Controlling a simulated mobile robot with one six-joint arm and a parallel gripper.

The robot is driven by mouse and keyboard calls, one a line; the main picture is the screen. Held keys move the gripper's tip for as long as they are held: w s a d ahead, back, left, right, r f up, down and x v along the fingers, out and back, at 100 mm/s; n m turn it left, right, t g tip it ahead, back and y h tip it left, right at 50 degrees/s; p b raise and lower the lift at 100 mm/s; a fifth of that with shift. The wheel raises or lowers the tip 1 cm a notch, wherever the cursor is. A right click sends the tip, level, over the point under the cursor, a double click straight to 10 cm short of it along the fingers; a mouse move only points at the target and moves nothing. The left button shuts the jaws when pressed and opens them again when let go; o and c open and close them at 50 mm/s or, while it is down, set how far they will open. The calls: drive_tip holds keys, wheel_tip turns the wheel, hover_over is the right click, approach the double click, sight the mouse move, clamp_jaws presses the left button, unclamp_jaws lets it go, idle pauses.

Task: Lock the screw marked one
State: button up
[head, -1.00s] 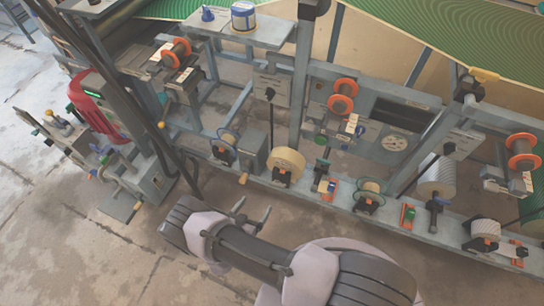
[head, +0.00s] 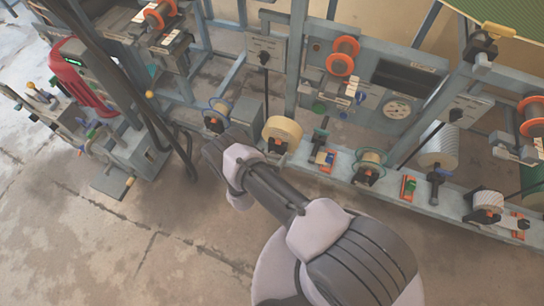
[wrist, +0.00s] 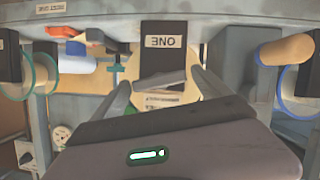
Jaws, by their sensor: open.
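In the wrist view, which is upside down, a black block with a white label reading ONE (wrist: 163,42) stands ahead, on the grey frame. My gripper (wrist: 168,86) is open and empty, its two grey fingers apart, pointing at the space just below this block. A grey bar-like piece shows between the fingers; I cannot tell whether it is the screw. In the head view my forearm reaches toward the low rail, and my gripper is hidden behind it. The screw itself cannot be picked out there.
A tan roll (head: 283,132) and a small clamp with coloured parts (head: 322,156) stand on the low rail (head: 400,190). A green-rimmed reel (wrist: 17,75) and a blue-rimmed reel (wrist: 297,85) flank my gripper. A red machine (head: 75,70) stands left. Floor at lower left is clear.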

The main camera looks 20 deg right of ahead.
drive_tip(key=c, duration=1.4)
drive_tip(key=shift+o, duration=0.2)
drive_tip(key=shift+d+r+m+t+y+p, duration=0.1)
drive_tip(key=shift+r+m+t+y+p, duration=0.25)
drive_tip(key=shift+m+p, duration=0.45)
drive_tip(key=shift+f+m+y+p, duration=0.3)
drive_tip(key=shift+f+y+p, duration=0.05)
drive_tip(key=shift+p, duration=0.05)
drive_tip(key=o, duration=1.4)
drive_tip(key=shift+c, duration=0.2)
drive_tip(key=shift+s, duration=0.1)
